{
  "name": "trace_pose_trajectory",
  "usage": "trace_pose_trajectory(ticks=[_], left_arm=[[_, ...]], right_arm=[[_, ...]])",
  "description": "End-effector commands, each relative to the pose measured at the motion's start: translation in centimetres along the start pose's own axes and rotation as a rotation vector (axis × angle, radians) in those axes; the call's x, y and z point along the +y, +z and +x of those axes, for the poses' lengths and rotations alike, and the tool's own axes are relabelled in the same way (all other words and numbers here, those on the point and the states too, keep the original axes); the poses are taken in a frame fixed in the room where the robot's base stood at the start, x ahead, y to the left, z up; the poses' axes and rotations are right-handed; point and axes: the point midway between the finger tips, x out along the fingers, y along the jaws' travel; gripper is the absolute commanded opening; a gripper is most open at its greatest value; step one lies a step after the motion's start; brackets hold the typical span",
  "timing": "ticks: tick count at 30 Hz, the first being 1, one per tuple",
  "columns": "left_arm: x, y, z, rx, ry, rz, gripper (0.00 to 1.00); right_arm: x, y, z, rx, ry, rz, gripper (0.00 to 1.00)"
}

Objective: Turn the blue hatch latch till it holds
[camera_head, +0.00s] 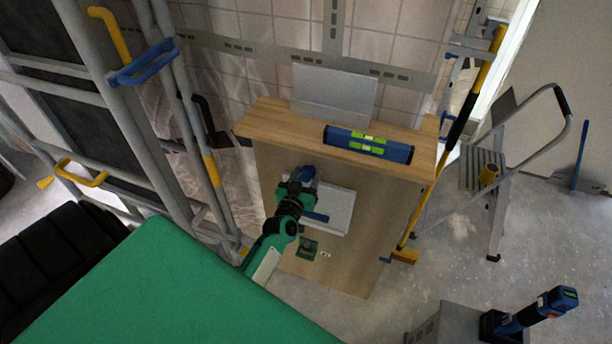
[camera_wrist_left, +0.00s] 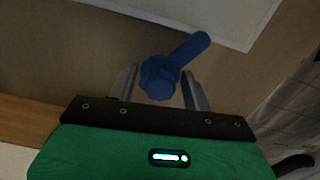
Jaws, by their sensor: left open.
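The blue latch (camera_wrist_left: 161,77) has a round knob and a short lever, which points up and right in the left wrist view. Its lever end lies near the edge of the pale hatch plate (camera_wrist_left: 205,12). In the head view a blue lever piece (camera_head: 318,217) shows against the pale hatch (camera_head: 338,208) on the wooden panel; the rest is hidden by my gripper. My left gripper (camera_head: 298,188) is open in front of the panel. In the left wrist view its fingers (camera_wrist_left: 160,70) stand on both sides of the knob, with gaps visible. My right gripper is not in view.
A wooden top board (camera_head: 270,120) carries a blue spirit level (camera_head: 368,145). A small green block (camera_head: 308,248) sits low on the panel. A yellow-and-black pole (camera_head: 461,115) and a stepladder (camera_head: 499,180) stand right.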

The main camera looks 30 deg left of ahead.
Motion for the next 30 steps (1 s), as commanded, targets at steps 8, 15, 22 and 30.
trace_pose_trajectory(ticks=[8,15,22,30], left_arm=[[0.01,0.00,-0.02,0.000,0.000,0.000,0.14],[0.01,0.07,-0.05,-0.001,0.000,-0.002,0.06],[0.02,0.14,-0.08,-0.003,0.000,-0.053,0.06],[0.02,0.22,-0.10,-0.004,0.001,-0.222,0.06]], right_arm=[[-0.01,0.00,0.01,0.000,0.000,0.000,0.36],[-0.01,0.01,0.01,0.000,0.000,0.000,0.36],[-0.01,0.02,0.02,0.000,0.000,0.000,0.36],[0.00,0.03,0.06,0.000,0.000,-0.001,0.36]])
